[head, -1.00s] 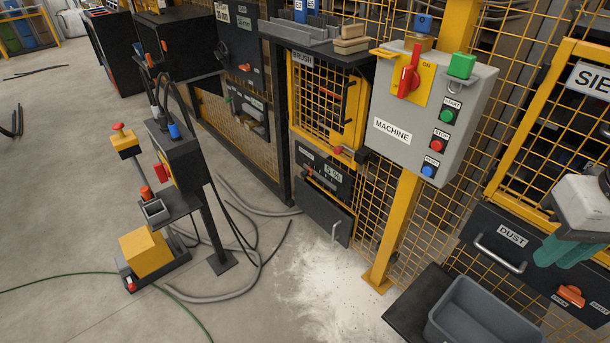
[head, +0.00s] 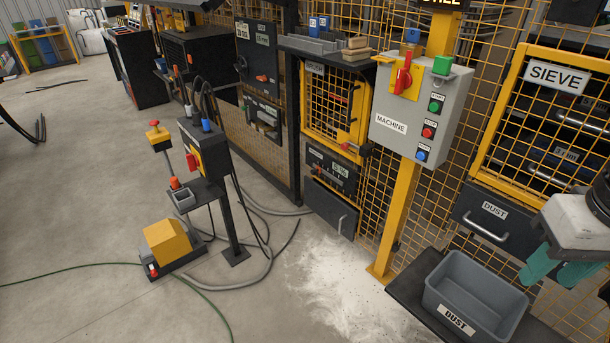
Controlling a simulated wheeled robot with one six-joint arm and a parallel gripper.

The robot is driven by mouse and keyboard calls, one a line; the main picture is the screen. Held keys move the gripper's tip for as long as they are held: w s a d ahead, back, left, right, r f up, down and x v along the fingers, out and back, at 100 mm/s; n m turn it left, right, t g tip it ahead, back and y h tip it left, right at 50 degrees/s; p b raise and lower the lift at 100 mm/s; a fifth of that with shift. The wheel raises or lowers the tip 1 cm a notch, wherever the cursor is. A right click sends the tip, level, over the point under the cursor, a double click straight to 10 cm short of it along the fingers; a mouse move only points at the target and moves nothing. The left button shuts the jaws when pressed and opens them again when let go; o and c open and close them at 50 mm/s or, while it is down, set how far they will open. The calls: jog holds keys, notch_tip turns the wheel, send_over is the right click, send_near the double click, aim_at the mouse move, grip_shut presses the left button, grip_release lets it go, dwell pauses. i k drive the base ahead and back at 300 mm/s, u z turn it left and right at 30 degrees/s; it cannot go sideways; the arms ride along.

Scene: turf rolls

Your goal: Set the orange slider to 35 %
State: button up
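A small black panel (head: 331,170) with a lit percent display (head: 340,171) sits below the yellow-framed BRUSH door. A small orange-red part shows at the panel's left and may be the orange slider; it is too small to read its setting. The display digits are also too small to read surely. My gripper (head: 547,280), with teal fingers, is at the right edge, in front of the DUST drawer and far from the panel. Its fingers look apart, with nothing seen between them.
A grey MACHINE box (head: 421,110) on a yellow post stands between the panel and my gripper. A grey DUST bin (head: 475,296) sits below my gripper. Pale dust (head: 335,285) covers the floor before the panel. A pedestal (head: 205,160) with cables stands left.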

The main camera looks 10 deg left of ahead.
aim_at(314, 172)
jog(key=u, duration=0.7)
jog(key=i, duration=0.9)
jog(key=u, duration=0.75)
jog(key=i, duration=0.95)
jog(key=z, duration=0.5)
jog(key=i, duration=0.95)
jog(key=z, duration=0.65)
